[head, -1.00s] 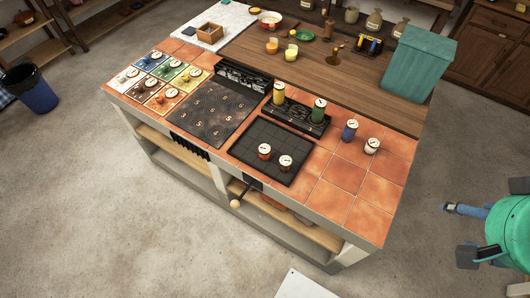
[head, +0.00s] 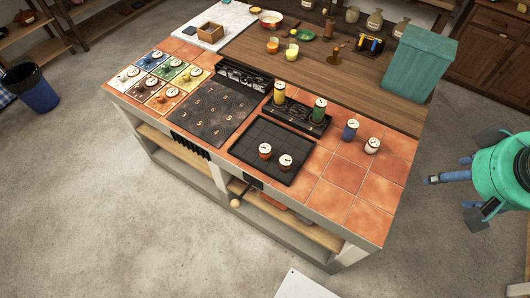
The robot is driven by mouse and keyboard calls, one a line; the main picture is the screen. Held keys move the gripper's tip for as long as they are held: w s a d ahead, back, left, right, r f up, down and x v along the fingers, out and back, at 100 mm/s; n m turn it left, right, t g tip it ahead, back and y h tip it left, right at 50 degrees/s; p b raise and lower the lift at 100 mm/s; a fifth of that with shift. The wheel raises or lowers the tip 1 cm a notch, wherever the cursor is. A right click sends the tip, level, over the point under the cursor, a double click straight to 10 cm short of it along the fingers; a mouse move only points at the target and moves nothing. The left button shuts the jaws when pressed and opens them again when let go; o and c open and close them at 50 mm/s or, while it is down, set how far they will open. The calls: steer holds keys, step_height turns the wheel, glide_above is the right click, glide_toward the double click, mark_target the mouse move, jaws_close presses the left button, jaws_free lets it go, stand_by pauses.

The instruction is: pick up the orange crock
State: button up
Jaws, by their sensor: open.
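The orange crock (head: 265,151) is a small upright jar with a pale lid. It stands on the black gridded tray (head: 245,151) set into the counter's front. A similar brownish crock (head: 285,162) stands close to its right, with a small gap. My gripper (head: 458,181) is at the right edge of the head view, out over the floor beyond the counter's right end. It is open, with nothing seen in it, and well apart from both crocks. Part of my arm is cut off by the picture edge.
Behind the tray, a yellow crock (head: 279,93) and a green crock (head: 319,109) stand on a black rack. A blue crock (head: 350,130) and a white crock (head: 372,146) stand on the tiles at right. A teal bin (head: 418,64) rises at the back right. The front-right tiles are clear.

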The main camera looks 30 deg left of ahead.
steer(key=w+a+f+n+g, duration=0.2)
steer(key=w+a+f+n, duration=0.1)
steer(key=w+a+n, duration=0.8)
steer(key=n+g, duration=0.3)
steer(key=n, duration=1.9)
glide_above(265, 148)
step_height(265, 148, down, 30)
steer(key=shift+h, duration=0.3)
steer(key=shift+f, duration=0.2)
steer(key=shift+f+b, duration=0.3)
steer(key=shift+f, duration=3.9)
steer(key=shift+f, duration=0.1)
steer(key=shift+f+b, duration=0.55)
steer(key=shift+f, duration=1.9)
